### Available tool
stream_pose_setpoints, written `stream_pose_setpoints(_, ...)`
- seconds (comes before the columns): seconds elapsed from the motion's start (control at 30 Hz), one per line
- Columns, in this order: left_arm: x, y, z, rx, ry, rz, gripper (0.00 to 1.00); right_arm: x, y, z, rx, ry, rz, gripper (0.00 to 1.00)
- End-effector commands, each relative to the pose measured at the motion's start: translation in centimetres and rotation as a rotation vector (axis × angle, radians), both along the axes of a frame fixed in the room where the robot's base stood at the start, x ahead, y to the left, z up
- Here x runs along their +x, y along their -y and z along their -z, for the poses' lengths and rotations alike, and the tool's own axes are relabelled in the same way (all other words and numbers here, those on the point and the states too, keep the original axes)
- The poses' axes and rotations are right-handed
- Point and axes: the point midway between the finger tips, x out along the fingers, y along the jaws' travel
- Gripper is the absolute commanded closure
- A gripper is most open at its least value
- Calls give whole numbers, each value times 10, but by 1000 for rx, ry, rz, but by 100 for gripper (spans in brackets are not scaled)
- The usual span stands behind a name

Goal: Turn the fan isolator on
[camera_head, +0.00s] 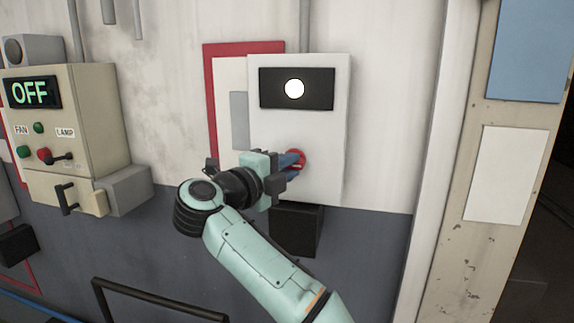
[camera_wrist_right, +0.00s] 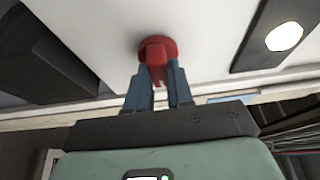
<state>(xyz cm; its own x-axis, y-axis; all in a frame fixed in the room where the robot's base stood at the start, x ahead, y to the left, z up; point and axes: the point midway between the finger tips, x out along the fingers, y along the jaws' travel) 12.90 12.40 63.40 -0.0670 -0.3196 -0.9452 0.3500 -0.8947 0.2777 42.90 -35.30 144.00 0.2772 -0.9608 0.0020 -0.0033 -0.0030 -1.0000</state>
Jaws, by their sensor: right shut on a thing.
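A white box (camera_head: 330,125) on the wall has a red rotary knob (camera_head: 300,156) low on its front and a lit white lamp (camera_head: 294,89) in a black panel above. No label on this box is readable. My right gripper (camera_head: 291,161) reaches the knob from the lower left, its blue fingers on either side of it. In the right wrist view the fingers (camera_wrist_right: 159,78) are shut on the knob's red handle (camera_wrist_right: 157,62); the lamp (camera_wrist_right: 284,37) shows there too. My left gripper is not in view.
A cream control box (camera_head: 98,105) at left carries a green "OFF" display (camera_head: 30,92), FAN and LAMP labels, and small levers. A black box (camera_head: 297,230) sits below the white box. A dark rail (camera_head: 150,297) runs at the bottom. A door frame (camera_head: 455,190) stands at right.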

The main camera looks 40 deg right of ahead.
Motion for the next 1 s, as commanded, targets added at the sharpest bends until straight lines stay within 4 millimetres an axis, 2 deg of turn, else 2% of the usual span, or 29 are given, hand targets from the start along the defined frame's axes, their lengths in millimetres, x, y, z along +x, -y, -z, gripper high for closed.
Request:
stream_pose_setpoints(0.5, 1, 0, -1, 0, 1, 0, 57, 0, 0, 0, 14, 18, -2, 100)
stream_pose_setpoints(0.53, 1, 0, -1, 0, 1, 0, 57, 0, 0, 0, 14, 18, -2, 76)
stream_pose_setpoints(0.6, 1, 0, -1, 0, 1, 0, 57, 0, 0, 0, 14, 18, -2, 53)
stream_pose_setpoints(0.9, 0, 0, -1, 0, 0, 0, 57, 0, -1, 0, 13, 16, -1, 53)
stream_pose_setpoints(1.0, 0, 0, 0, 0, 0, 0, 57, -1, -7, 0, 13, 15, -3, 53)
